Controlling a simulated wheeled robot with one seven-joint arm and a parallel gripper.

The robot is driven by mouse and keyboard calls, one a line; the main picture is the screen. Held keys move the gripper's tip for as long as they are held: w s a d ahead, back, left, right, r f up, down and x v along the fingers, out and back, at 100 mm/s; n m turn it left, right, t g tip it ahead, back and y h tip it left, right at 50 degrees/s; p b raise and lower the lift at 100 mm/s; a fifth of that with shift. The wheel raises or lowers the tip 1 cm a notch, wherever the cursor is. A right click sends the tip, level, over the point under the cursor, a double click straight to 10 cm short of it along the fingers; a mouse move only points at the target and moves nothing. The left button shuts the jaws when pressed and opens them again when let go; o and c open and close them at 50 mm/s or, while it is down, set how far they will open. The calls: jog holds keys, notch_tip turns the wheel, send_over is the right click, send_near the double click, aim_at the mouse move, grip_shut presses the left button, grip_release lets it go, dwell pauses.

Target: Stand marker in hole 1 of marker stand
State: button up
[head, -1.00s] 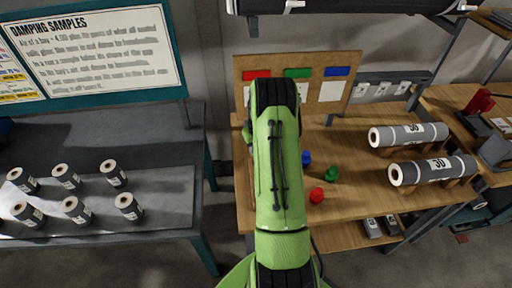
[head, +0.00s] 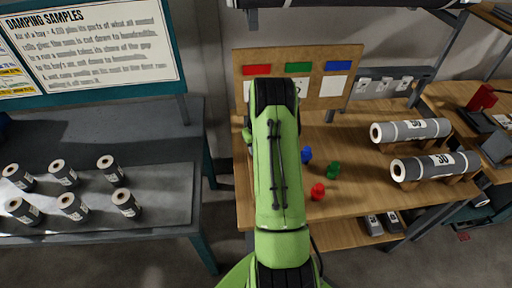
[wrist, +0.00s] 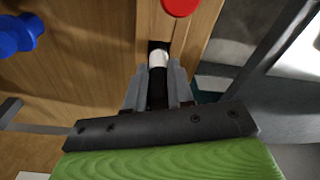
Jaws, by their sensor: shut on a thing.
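In the wrist view my gripper (wrist: 157,72) is shut on a marker (wrist: 158,59). The marker shows a white end beyond the fingertips and a dark part between the fingers. A wooden strip (wrist: 205,22), which looks like part of the marker stand, lies just beyond the white end, with a dark opening around it. I cannot tell whether the end is in a hole or above it. A red round top (wrist: 180,6) shows at the strip. In the head view my arm hides the gripper, the marker and most of the stand.
Small blue (head: 306,155), green (head: 333,170) and red (head: 318,191) pieces stand on the wooden table (head: 365,190). Two grey rolls (head: 436,167) lie on cradles at the right. A board with coloured labels (head: 298,69) stands behind. Several small rolls (head: 73,205) stand on the left table.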

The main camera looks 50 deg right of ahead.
jog(key=shift+f, duration=0.4)
jog(key=o, duration=1)
jog(key=shift+c, duration=0.2)
jog(key=shift+r, duration=0.1)
notch_tip(320, 180, up, 16)
jog(key=s, duration=0.1)
jog(key=shift+s+a+f, duration=0.2)
jog(key=shift+s+a, duration=0.15)
jog(key=shift+s, duration=0.05)
